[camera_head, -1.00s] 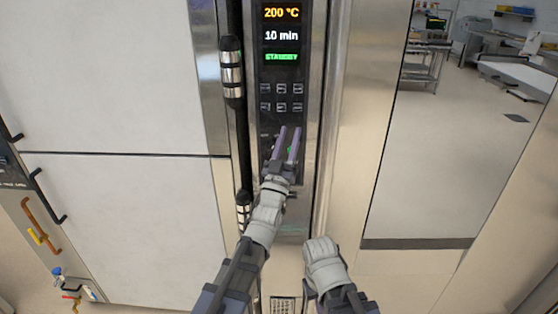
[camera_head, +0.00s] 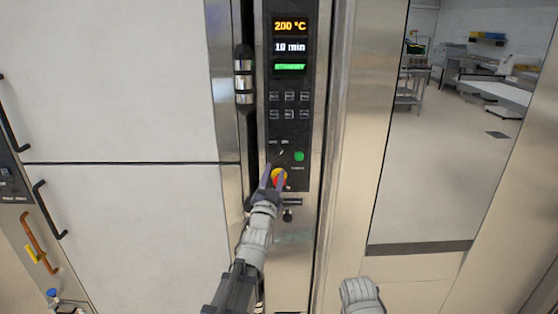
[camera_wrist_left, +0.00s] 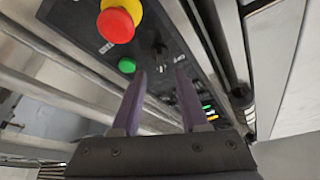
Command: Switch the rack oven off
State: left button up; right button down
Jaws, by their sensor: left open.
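The rack oven's dark control panel (camera_head: 290,130) is upright ahead in the head view. Its display reads 200 °C and 10 min, with a lit green status bar (camera_head: 290,67) whose text is blurred. Below the keys are a small dark rotary switch (camera_head: 280,153), a green button (camera_head: 299,156) and a red stop button with a yellow collar (camera_head: 279,176). My left gripper (camera_head: 272,172) is open and empty in front of the red button, partly covering it. In the left wrist view, the fingers (camera_wrist_left: 160,72) point towards the switch (camera_wrist_left: 161,48), between them; the green button (camera_wrist_left: 127,65) and red button (camera_wrist_left: 117,25) are left.
A vertical black bar with steel fittings (camera_head: 243,75) runs just left of the panel. A pale, flat front with black handles (camera_head: 50,210) fills the left side. My right arm (camera_head: 360,295) shows low down; its fingers are out of sight. Open floor (camera_head: 430,180) lies right.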

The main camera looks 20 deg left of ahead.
aim_at(278, 157)
pick_arm(q)
jog(key=p+x, duration=0.1)
jog(key=x, duration=0.5)
jog(key=shift+w+p, duration=0.1)
jog(key=shift+p, duration=0.25)
grip_shut()
